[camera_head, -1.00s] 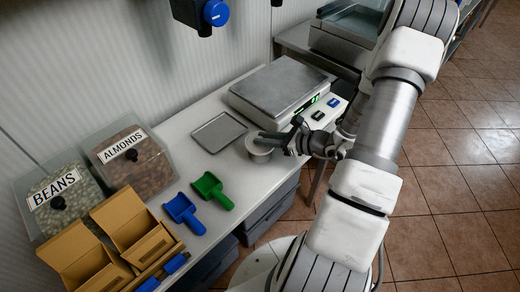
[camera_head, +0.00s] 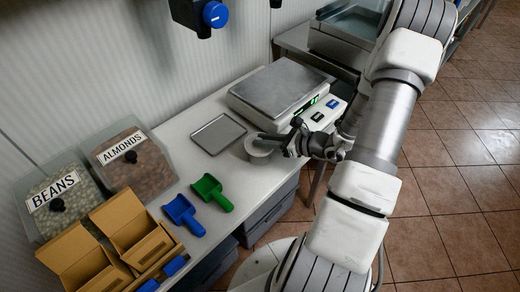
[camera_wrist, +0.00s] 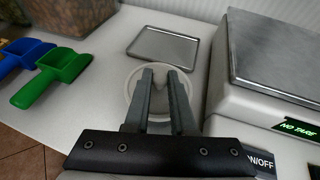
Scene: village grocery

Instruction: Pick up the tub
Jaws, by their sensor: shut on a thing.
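The tub (camera_head: 257,154) is a small round whitish-grey container at the front of the white counter, just left of the scale. It also shows in the wrist view (camera_wrist: 132,88), partly hidden behind the fingers. My gripper (camera_head: 275,141) reaches it from the right, with its fingers over the tub's rim. In the wrist view my gripper (camera_wrist: 166,82) has its two fingers close together with a narrow gap, shut on the tub. The exact contact is hard to see. I cannot tell whether the tub touches the counter.
A scale (camera_head: 279,86) stands right behind the tub. A metal tray (camera_head: 218,134) lies at left. Green (camera_head: 212,191) and blue (camera_head: 184,213) scoops lie farther left, near the almonds bin (camera_head: 133,166), beans bin (camera_head: 58,200) and cardboard boxes (camera_head: 130,225).

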